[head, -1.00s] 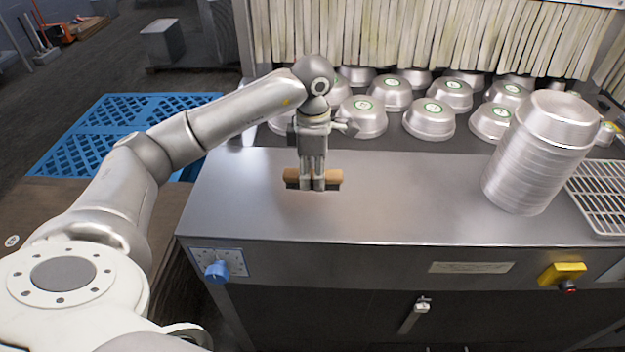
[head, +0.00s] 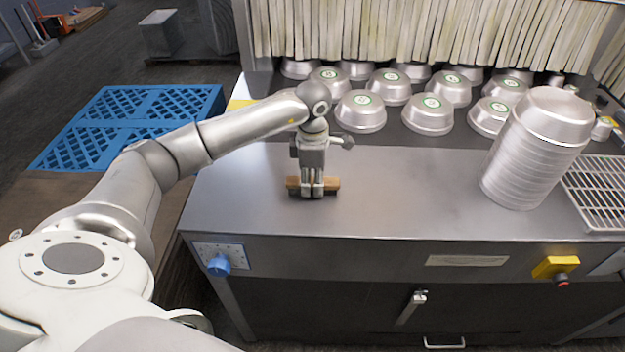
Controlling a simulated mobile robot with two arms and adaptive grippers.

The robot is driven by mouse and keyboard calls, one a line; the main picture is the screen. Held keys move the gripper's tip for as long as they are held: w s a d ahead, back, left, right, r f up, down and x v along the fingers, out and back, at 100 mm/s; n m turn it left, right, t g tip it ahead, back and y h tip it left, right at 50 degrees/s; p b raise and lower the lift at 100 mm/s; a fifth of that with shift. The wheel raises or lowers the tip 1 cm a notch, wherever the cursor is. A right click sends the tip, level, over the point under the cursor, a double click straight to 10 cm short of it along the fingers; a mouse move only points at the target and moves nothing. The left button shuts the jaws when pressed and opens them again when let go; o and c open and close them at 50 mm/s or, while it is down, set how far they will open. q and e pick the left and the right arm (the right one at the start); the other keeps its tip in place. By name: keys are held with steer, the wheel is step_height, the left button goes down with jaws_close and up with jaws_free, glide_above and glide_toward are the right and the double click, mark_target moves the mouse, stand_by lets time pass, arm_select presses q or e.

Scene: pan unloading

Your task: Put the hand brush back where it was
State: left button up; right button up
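The hand brush (head: 331,184) has a tan wooden back and a dark underside. It is at the left part of the steel counter (head: 400,185) in the head view, lying crosswise at or just above the surface; I cannot tell whether it touches. My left gripper (head: 312,192) points down over the middle of the brush, with its fingers closed around it. The fingers hide the middle of the brush. My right gripper is not in view.
A tall stack of metal pans (head: 531,150) stands at the right beside a wire rack (head: 598,190). Several upturned pans (head: 360,112) lie behind the counter's front plate, under a strip curtain (head: 430,30). The counter's middle is clear. A blue pallet (head: 130,125) lies at the left.

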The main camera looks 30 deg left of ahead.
mark_target(313, 180)
arm_select(q)
steer(key=o, duration=0.3)
steer(key=shift+o, duration=0.2)
steer(key=shift+r, duration=0.45)
step_height(313, 180, up, 12)
steer(key=b, duration=0.2)
steer(key=shift+f+b, duration=0.25)
steer(key=shift+b, duration=0.15)
